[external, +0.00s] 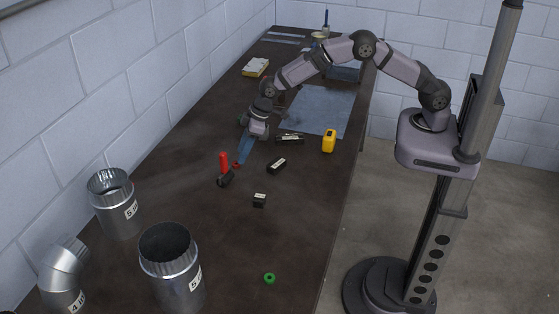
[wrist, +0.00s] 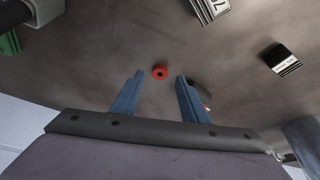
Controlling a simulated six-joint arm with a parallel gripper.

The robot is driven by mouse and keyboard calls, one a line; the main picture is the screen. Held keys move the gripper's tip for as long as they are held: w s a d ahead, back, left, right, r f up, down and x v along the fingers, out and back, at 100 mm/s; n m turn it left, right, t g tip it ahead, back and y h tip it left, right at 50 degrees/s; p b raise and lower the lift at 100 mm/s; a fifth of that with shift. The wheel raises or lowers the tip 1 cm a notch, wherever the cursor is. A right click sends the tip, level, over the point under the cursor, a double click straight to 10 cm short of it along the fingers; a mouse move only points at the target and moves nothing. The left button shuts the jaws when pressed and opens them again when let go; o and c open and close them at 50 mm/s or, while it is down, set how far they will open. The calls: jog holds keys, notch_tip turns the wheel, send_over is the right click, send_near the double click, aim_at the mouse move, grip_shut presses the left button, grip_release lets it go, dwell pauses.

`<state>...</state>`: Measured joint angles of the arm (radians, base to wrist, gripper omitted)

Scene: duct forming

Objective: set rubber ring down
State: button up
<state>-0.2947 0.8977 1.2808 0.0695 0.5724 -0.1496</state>
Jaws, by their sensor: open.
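A small red ring (wrist: 160,72) with a dark hole lies on the dark bench top (external: 310,190). In the wrist view it shows between and just beyond the tips of my two blue fingers. In the external view a bit of red (external: 236,165) shows at the fingertips. My gripper (external: 241,160) points down, low over the bench, with its fingers apart; they also show in the wrist view (wrist: 159,80). No contact with the ring is visible, and the small gap to it is hard to judge. A green ring (external: 269,278) lies apart near the front of the bench.
Black labelled blocks (external: 277,165) (external: 259,200) and a yellow item (external: 329,141) lie to the right. Metal ducts (external: 118,209) (external: 172,270) stand at the front left. A blue-grey mat (external: 318,110) lies behind.

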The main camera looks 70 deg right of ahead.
jog(key=b+v, duration=0.2)
jog(key=v, duration=0.7)
jog(key=s+d+f+m+g, duration=0.1)
jog(key=s+d, duration=0.5)
jog(key=s, duration=0.5)
jog(key=s+d+f+m+g+h, duration=0.1)
jog(key=s+d, duration=0.4)
jog(key=s, duration=0.6)
jog(key=s+d+f+m+g, duration=0.2)
jog(key=s+d, duration=0.4)
jog(key=s, duration=0.5)
jog(key=shift+s+d+f+m+h, duration=0.3)
jog(key=shift+s+h, duration=0.1)
